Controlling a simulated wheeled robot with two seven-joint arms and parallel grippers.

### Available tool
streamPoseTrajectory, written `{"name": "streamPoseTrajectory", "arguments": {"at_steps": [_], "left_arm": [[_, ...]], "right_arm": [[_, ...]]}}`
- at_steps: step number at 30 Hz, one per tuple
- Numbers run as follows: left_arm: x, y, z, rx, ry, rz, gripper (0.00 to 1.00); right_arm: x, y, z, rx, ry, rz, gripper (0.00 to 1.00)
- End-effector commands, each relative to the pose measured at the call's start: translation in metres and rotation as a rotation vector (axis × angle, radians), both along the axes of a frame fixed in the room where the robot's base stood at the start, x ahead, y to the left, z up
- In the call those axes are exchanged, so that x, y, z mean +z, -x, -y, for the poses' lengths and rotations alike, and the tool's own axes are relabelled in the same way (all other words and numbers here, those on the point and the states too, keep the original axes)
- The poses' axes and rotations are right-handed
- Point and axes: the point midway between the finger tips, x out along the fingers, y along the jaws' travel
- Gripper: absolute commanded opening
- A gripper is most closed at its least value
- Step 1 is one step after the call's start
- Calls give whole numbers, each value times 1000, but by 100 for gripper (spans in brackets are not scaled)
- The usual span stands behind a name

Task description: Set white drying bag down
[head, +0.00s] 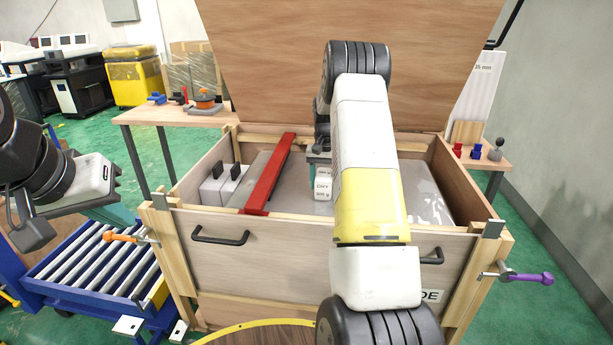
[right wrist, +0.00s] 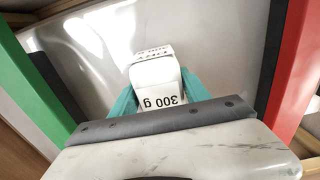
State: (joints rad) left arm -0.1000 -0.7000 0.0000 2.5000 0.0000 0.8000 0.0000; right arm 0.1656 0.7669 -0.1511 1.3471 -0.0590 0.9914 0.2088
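The white drying bag, marked "300 g", is inside the open wooden crate (head: 225,265). It shows in the head view (head: 323,188) and in the right wrist view (right wrist: 157,82). My right gripper (right wrist: 158,88) has its teal fingers on both sides of the bag, shut on it. The bag is over or on a grey-white wrapped surface (right wrist: 95,50); I cannot tell whether it touches. In the head view my right arm hides most of this gripper. My left gripper (head: 118,212) is outside the crate at left, above the roller conveyor; its finger gap is unclear.
A red bar (head: 268,175) crosses the crate left of the bag. A green bar (right wrist: 32,75) shows in the right wrist view. Two pale blocks with black tops (head: 213,186) sit at the crate's left. The raised lid (head: 260,60) stands behind. A roller conveyor (head: 85,265) is at left.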

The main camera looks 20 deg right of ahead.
Motion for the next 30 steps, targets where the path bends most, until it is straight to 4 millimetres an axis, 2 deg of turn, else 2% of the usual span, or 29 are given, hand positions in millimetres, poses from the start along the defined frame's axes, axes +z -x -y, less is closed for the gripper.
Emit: {"name": "streamPoseTrajectory", "arguments": {"at_steps": [1,2,14,17,27,30], "left_arm": [[0,0,0,0,0,0,0],[0,0,0,0,0,0,0],[0,0,0,0,0,0,0],[0,0,0,0,0,0,0],[0,0,0,0,0,0,0],[0,0,0,0,0,0,0]], "right_arm": [[0,0,0,0,0,1,66],[0,0,0,0,0,1,72],[6,-1,0,0,1,2,72],[19,-1,0,0,0,3,72],[91,-1,0,0,1,5,72],[106,-1,0,0,0,3,72]]}}
